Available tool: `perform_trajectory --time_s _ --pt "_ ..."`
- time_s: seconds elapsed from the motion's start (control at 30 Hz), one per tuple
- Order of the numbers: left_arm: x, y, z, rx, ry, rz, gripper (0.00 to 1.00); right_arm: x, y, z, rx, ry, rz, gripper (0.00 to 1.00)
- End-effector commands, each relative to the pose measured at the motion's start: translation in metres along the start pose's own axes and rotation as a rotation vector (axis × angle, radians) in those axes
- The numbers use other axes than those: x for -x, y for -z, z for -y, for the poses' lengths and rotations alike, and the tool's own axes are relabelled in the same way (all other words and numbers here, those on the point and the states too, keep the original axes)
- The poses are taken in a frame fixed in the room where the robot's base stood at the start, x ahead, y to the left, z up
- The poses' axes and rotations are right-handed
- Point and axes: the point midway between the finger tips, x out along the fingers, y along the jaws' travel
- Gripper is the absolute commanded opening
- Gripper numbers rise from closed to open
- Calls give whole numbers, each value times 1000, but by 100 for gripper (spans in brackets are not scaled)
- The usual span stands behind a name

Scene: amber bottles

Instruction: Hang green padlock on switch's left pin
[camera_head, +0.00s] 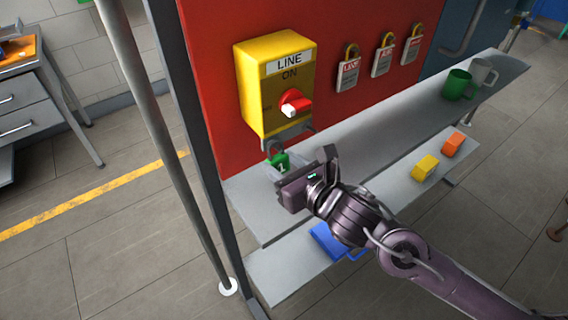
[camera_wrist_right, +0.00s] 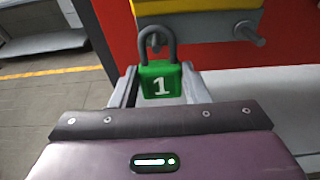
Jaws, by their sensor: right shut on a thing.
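The green padlock (camera_head: 280,161), marked 1, is upright with its grey shackle on top. My right gripper (camera_head: 282,172) is shut on its body; in the right wrist view the padlock (camera_wrist_right: 161,82) sits between the two fingers. The yellow switch box (camera_head: 275,85), labelled LINE and ON with a red knob, is on the red panel just above. In the wrist view the shackle overlaps the grey strip under the box. The right pin (camera_wrist_right: 249,32) shows clear and empty. My left gripper is out of view.
A grey shelf (camera_head: 385,120) runs below, with a green mug (camera_head: 457,85) and a grey mug (camera_head: 483,72). A lower shelf holds yellow (camera_head: 425,167), orange (camera_head: 453,144) and blue items (camera_head: 328,240).

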Motion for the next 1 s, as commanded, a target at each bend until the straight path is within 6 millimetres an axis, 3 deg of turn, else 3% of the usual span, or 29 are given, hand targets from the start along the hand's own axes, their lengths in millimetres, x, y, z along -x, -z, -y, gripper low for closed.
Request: perform_trajectory --time_s 0.03,0.07,0.23,0.57,1.0 --pt "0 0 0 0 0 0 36 0 0 0 0 0 1 16" --pt "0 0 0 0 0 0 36 0 0 0 0 0 1 44" --pt "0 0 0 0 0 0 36 0 0 0 0 0 1 66" --pt "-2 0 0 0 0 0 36 3 1 0 1 0 0 67" --pt "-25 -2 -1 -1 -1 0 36 65 2 1 2 2 0 67"
